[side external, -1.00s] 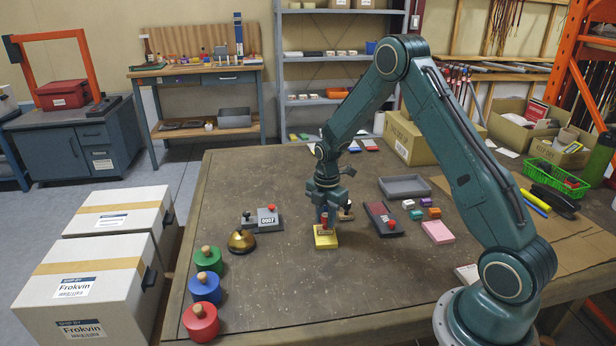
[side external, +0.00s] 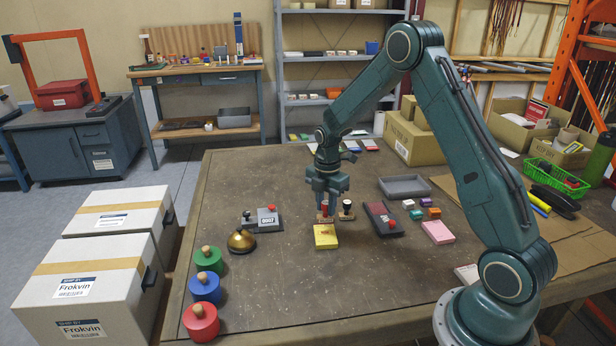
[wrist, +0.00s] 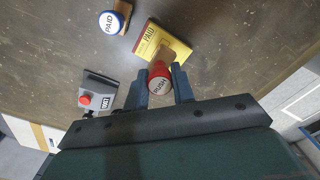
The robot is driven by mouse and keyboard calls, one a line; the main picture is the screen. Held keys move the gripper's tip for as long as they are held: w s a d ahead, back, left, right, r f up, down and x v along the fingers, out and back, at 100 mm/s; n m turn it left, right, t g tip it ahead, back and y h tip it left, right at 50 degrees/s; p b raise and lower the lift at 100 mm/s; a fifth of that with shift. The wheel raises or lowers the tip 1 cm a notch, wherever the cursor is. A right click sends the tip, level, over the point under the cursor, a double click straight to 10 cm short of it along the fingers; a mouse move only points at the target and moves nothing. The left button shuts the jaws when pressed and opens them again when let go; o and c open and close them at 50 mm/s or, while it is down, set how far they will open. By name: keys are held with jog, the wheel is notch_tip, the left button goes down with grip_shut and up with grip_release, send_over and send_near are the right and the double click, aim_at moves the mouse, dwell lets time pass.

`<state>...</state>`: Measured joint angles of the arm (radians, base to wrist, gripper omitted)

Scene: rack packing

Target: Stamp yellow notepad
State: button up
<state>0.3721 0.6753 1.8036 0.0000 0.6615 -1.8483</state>
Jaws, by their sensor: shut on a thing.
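The yellow notepad (side external: 326,240) lies on the table below and in front of my gripper in the side view. It bears a red print, which reads PAID in the wrist view (wrist: 150,36). My gripper (side external: 325,205) is shut on the red-topped stamp (wrist: 160,80), whose wooden block partly overlaps the notepad in the wrist view. In the side view the stamp's base appears just behind and above the pad; its exact height is hard to tell. A second stamp, dark in the side view (side external: 347,208) and blue-rimmed with a PAID label in the wrist view (wrist: 112,22), stands beside it.
A grey numbered device (side external: 262,218) and a brass bell (side external: 241,241) stand to the left. Green, blue and red knobbed weights line the left edge. A dark ink pad (side external: 383,219), small coloured blocks and a pink pad (side external: 438,232) lie right. The front table is clear.

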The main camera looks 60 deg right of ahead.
jog(key=shift+r, duration=1.4)
